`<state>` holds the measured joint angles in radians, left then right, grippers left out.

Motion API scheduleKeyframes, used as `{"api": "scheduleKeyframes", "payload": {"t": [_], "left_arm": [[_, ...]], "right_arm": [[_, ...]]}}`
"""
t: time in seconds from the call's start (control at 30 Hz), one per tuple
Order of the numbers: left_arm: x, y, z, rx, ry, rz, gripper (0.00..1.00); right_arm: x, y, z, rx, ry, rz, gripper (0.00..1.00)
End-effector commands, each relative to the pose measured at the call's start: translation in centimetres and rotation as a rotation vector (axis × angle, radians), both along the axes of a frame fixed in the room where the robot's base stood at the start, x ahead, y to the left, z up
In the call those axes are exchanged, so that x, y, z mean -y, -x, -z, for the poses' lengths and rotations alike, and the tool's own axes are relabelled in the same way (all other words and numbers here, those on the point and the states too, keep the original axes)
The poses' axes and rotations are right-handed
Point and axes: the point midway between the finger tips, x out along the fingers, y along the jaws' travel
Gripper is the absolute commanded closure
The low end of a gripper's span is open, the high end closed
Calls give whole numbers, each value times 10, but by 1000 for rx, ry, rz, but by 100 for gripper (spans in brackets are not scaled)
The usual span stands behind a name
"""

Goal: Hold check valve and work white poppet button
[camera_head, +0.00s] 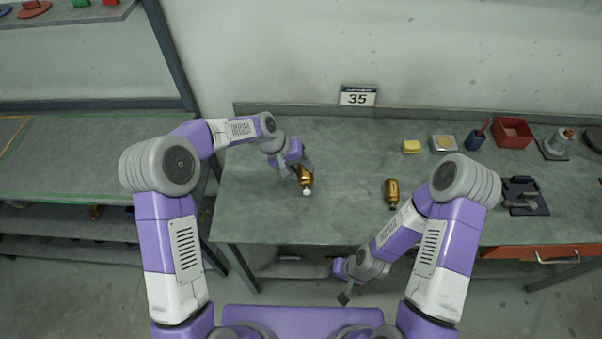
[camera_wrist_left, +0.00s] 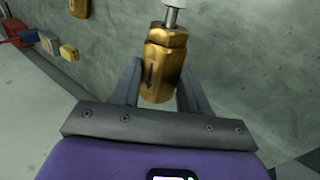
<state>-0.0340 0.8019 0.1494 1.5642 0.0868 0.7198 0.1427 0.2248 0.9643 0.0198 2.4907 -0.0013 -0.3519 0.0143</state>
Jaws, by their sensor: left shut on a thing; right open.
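A brass check valve (camera_head: 305,177) is held in my left gripper (camera_head: 298,171) over the left part of the workbench; it also shows in the left wrist view (camera_wrist_left: 163,62) between the two fingers of the left gripper (camera_wrist_left: 160,85). Its white poppet button (camera_head: 306,192) points toward the front edge in the head view. In the left wrist view the white button (camera_wrist_left: 174,3) sits on a metal stem at the top edge, partly cut off. My right gripper (camera_head: 343,297) is low in front of the bench, empty and away from the valve.
A second brass valve (camera_head: 391,193) stands on the workbench (camera_head: 262,211) to the right. Behind it are a yellow block (camera_head: 411,146), a tray with a round disc (camera_head: 443,143) and a red bin (camera_head: 512,132). A dark fixture (camera_head: 523,196) lies at right.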

Motion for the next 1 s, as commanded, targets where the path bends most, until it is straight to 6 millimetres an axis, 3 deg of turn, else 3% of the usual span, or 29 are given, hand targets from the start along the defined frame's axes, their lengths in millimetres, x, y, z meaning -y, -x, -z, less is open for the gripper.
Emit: {"api": "scheduleKeyframes", "payload": {"t": [1.0], "left_arm": [[1,0,6,1,1,0,92]], "right_arm": [[0,0,7,0,0,0,57]]}}
